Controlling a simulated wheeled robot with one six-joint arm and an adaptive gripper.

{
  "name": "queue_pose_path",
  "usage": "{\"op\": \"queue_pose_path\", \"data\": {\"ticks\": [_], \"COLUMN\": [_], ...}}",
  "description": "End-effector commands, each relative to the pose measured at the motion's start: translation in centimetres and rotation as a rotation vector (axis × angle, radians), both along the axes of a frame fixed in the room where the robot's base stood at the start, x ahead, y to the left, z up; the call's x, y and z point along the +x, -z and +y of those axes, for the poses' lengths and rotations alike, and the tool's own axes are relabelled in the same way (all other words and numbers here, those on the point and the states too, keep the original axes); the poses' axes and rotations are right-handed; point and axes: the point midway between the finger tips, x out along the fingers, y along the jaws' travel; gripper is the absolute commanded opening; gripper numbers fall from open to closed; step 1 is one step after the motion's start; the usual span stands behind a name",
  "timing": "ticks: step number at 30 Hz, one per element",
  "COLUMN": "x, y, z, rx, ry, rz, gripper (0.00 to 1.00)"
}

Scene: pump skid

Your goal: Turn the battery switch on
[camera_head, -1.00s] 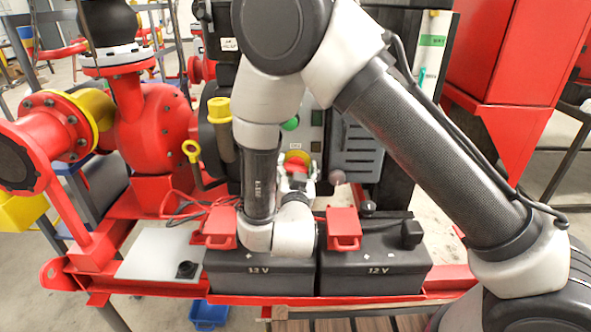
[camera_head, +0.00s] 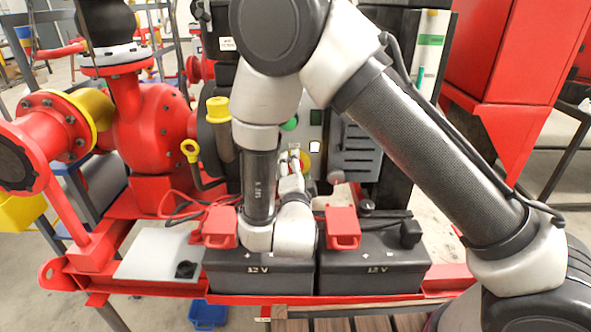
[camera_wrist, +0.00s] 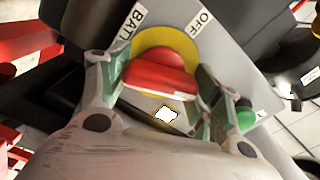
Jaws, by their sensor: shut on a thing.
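The battery switch has a red handle (camera_wrist: 158,80) on a round yellow plate (camera_wrist: 165,45), with labels reading "BATT" and "OFF" beside it in the wrist view. My gripper (camera_wrist: 163,72) is shut on the red handle, one finger at each end. In the head view, my gripper (camera_head: 291,168) is at the panel behind the batteries and covers most of the switch; part of the yellow plate (camera_head: 305,161) shows beside it. A bright white square (camera_wrist: 166,114) on the panel by the switch also shows in the head view (camera_head: 314,146).
A green button (camera_head: 290,123) is just above the switch. Two black 12 V batteries (camera_head: 262,279) (camera_head: 375,280) with red terminal covers stand below my wrist. A grey vented box (camera_head: 356,150) is close on the right, and a yellow-capped pipe (camera_head: 220,130) on the left.

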Motion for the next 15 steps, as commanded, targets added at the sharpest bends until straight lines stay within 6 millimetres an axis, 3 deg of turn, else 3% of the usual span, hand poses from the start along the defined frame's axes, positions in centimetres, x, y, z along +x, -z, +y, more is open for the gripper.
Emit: {"op": "queue_pose_path", "data": {"ticks": [15], "x": [-0.03], "y": [0.23], "z": [-0.09], "rx": [0.331], "ry": [0.001], "rz": [-0.009], "gripper": [0.4]}}
